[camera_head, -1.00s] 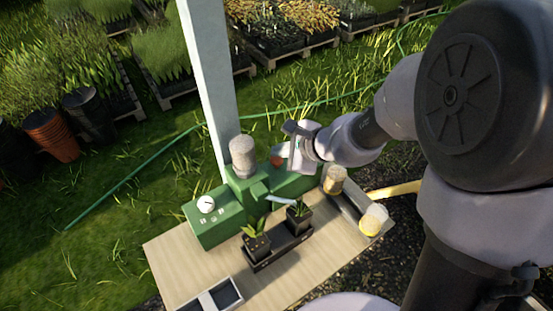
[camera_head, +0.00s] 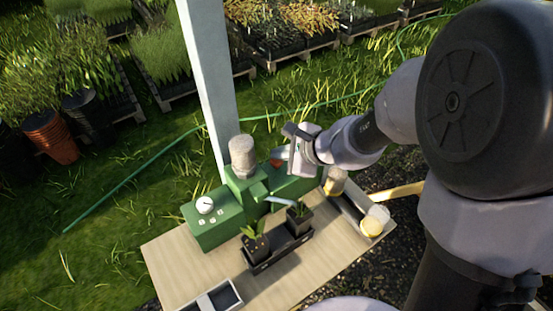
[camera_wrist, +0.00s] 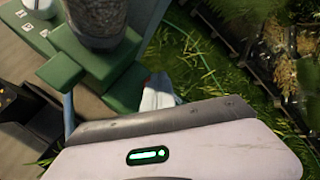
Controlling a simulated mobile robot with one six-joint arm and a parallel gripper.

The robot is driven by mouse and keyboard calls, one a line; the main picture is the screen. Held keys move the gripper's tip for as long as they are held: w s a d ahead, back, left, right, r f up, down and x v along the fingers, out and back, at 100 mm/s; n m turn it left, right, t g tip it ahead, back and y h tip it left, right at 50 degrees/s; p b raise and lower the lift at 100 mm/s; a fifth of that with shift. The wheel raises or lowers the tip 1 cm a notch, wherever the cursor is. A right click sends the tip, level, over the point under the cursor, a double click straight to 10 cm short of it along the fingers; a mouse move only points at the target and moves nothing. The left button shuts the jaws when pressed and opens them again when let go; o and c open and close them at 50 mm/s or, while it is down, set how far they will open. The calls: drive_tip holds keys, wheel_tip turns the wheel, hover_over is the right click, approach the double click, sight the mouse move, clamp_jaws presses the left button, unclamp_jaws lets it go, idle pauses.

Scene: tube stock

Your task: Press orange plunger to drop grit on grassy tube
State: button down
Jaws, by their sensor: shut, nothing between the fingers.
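The green dispenser (camera_head: 215,228) stands at the back of the wooden bench, with a grit-filled clear hopper (camera_head: 242,157) on top. It also shows in the wrist view (camera_wrist: 60,72). The orange plunger (camera_head: 276,162) shows as a small patch right of the hopper. My gripper (camera_head: 281,153) is shut and empty, its tips just above or at the plunger; contact cannot be told. In the wrist view the pale fingertips (camera_wrist: 159,90) hide the plunger. A pale blue spout (camera_head: 279,200) points toward the right potted tube (camera_head: 299,215).
A black tray (camera_head: 280,252) holds both tubes. A grey-white divided box (camera_head: 222,298) lies at the front. Two jars (camera_head: 335,181) (camera_head: 374,222) with yellowish contents stand at the right. A white post (camera_head: 208,80) rises close behind the dispenser.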

sight(279, 162)
drive_tip(key=shift+f+b, duration=0.55)
idle(0.4)
drive_tip(key=shift+r+p, duration=1)
drive_tip(key=shift+r, duration=0.2)
wheel_tip(279, 162, up, 5)
drive_tip(key=p, duration=0.4)
drive_tip(key=shift+r, duration=0.1)
idle(0.3)
